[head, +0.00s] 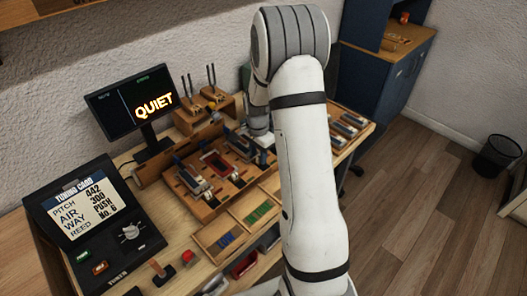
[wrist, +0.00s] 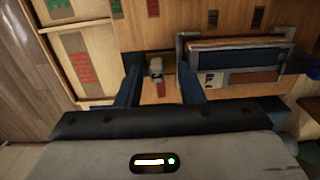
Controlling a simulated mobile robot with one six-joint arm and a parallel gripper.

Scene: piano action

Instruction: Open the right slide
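In the wrist view the two dark blue fingers of my gripper (wrist: 159,88) stand apart, with a clear gap on each side of a small grey metal knob (wrist: 156,68) between them. The knob sits on a wooden surface. I cannot tell for sure whether it belongs to the right slide. Just right of the fingers is a grey metal-framed unit (wrist: 240,45) with a red strip. In the head view the wooden fixture (head: 200,208) holds several slide-like units, one with a red frame (head: 215,163). My arm hides the fixture's right part and my fingertips there.
Trays with green strips (head: 258,212) and blue strips (head: 226,240) lie in front of the fixture. A tuning card panel (head: 95,220) stands at left, with a red button (head: 187,257) beside it. A monitor (head: 132,104) reads QUIET. Tools in a wooden rack (head: 205,112) stand behind.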

